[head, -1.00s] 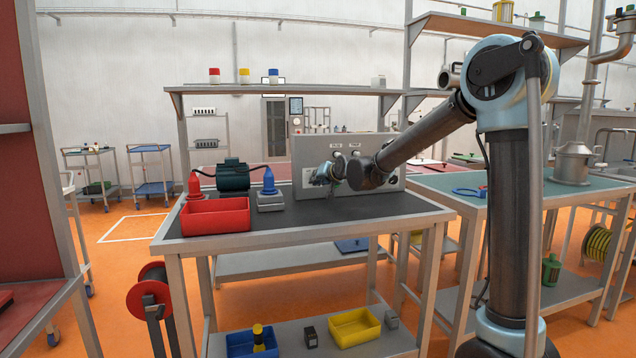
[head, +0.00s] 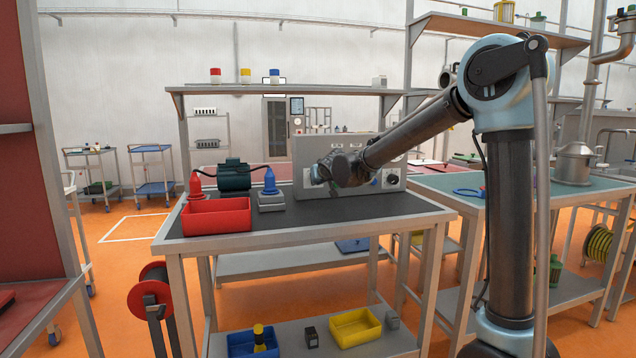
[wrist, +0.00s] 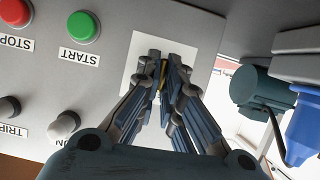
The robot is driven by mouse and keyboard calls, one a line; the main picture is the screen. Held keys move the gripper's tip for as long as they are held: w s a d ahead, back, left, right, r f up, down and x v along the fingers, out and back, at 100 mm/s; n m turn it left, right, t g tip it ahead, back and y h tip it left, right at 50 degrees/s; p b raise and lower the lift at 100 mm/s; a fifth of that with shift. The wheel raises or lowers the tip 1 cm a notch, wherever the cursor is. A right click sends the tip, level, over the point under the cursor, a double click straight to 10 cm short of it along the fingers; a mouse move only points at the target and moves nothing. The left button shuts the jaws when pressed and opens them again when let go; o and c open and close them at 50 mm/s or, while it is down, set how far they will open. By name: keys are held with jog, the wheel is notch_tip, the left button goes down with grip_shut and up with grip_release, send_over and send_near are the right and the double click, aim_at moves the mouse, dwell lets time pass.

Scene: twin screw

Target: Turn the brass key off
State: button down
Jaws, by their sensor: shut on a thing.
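The brass key (wrist: 163,70) shows as a thin gold-brown strip between my fingertips in the wrist view, in front of a white plate (wrist: 137,68) on the grey panel (wrist: 203,34). My gripper (wrist: 163,75) is shut on the key, and its fingers hide most of it, so the key's angle is hard to tell. In the head view my gripper (head: 318,174) is at the left part of the grey control box (head: 312,149), and my own wrist hides the key there.
The panel also bears a green START button (wrist: 83,26), a red STOP button (wrist: 15,12) and grey toggles (wrist: 62,125). A dark green motor (head: 233,175), a blue cone-topped part (head: 270,185) and a red bin (head: 216,216) stand left on the bench. The bench front is clear.

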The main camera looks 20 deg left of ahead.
jog(key=n+h, duration=0.1)
jog(key=n+t+h, duration=0.1)
jog(key=n, duration=0.1)
jog(key=shift+f+n+t, duration=0.15)
jog(key=shift+n+t, duration=0.15)
dwell(0.5)
jog(key=c, duration=1.8)
grip_release()
jog(key=shift+o, duration=0.2)
jog(key=shift+s, duration=0.1)
jog(key=v, duration=1.1)
jog(key=shift+s, duration=0.35)
